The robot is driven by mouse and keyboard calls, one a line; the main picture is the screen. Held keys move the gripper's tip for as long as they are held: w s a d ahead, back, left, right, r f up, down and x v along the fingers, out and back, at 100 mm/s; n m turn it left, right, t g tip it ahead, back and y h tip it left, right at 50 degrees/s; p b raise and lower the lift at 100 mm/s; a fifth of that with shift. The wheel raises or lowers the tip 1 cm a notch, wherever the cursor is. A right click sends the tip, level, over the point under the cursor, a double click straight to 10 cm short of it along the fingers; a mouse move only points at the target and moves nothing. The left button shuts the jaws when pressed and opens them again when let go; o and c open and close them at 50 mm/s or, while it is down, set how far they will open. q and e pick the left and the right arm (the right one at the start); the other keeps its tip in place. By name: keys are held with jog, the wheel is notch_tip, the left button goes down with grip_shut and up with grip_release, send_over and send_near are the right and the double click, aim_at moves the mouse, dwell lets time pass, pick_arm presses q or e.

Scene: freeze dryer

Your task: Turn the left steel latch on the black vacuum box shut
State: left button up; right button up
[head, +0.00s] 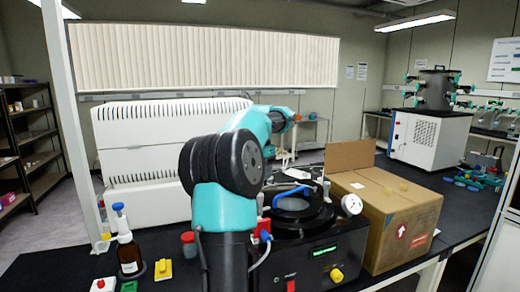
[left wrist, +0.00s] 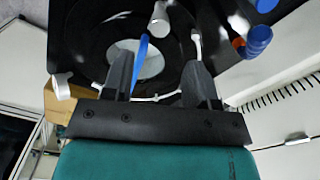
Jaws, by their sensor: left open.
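The black vacuum box (head: 335,255) stands on the bench in the head view, with a blue handle (head: 292,191) on its round lid. A small steel upright (head: 326,189) stands at the lid's right; the lid's left edge is partly hidden by my arm. In the left wrist view the round lid (left wrist: 95,45), the blue handle (left wrist: 141,52) and a pale steel cylinder (left wrist: 160,18) lie beyond my left gripper (left wrist: 160,78). Its fingers are apart with nothing clearly held between them. I cannot tell which latch it faces or whether it touches anything. My right gripper is not in view.
A cardboard box (head: 395,225) stands right of the vacuum box, and a gauge (head: 352,204) sits between them. A brown bottle (head: 128,250), a yellow block (head: 163,269) and a red-capped container (head: 188,244) stand at the left. A large white machine (head: 150,145) is behind.

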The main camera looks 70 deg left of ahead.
pick_arm(q)
notch_tip(320, 180, up, 8)
dwell(0.4)
dwell(0.3)
